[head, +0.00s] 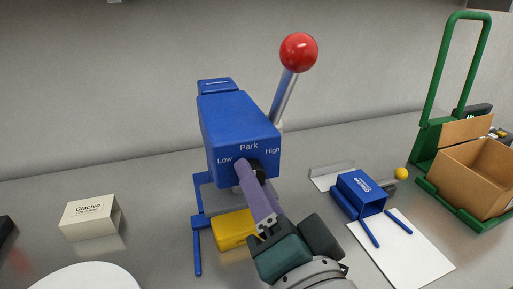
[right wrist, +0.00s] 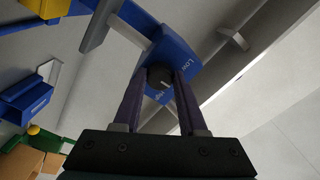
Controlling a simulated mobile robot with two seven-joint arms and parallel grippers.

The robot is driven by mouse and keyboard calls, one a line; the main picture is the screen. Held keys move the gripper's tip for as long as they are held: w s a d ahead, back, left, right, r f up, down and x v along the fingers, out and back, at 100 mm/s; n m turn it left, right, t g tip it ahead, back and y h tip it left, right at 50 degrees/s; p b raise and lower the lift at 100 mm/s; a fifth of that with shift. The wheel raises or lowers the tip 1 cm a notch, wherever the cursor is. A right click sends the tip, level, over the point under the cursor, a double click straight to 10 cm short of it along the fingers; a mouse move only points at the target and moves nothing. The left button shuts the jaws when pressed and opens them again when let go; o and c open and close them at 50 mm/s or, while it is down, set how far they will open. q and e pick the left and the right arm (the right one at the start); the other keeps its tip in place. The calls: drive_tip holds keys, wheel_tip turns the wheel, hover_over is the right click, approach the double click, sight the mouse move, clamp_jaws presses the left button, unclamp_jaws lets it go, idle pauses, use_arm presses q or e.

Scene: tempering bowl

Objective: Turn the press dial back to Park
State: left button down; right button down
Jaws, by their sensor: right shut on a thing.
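The blue press (head: 238,130) stands on the counter with its lever, tipped by a red ball (head: 299,52), raised to the right. Its front face reads Low at left, Park at top and High at right. The black dial (head: 257,166) sits below these words, partly hidden by my gripper. My right gripper (head: 254,180), with purple fingers, reaches it from the front. In the right wrist view the fingers are closed on either side of the dial (right wrist: 159,77). A pale mark shows on the dial, but I cannot tell which word it points to. My left gripper is not in view.
A yellow block (head: 234,230) lies beneath the press. A Glaciva box (head: 91,216) and a white round thing (head: 85,279) are at left. At right are a small blue device (head: 361,193), a white sheet (head: 418,257) and a cardboard box (head: 478,172) on a green carrier (head: 427,140).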

idle(0.4)
drive_tip(key=shift+c, duration=2.3)
unclamp_jaws()
drive_tip(key=v, duration=1)
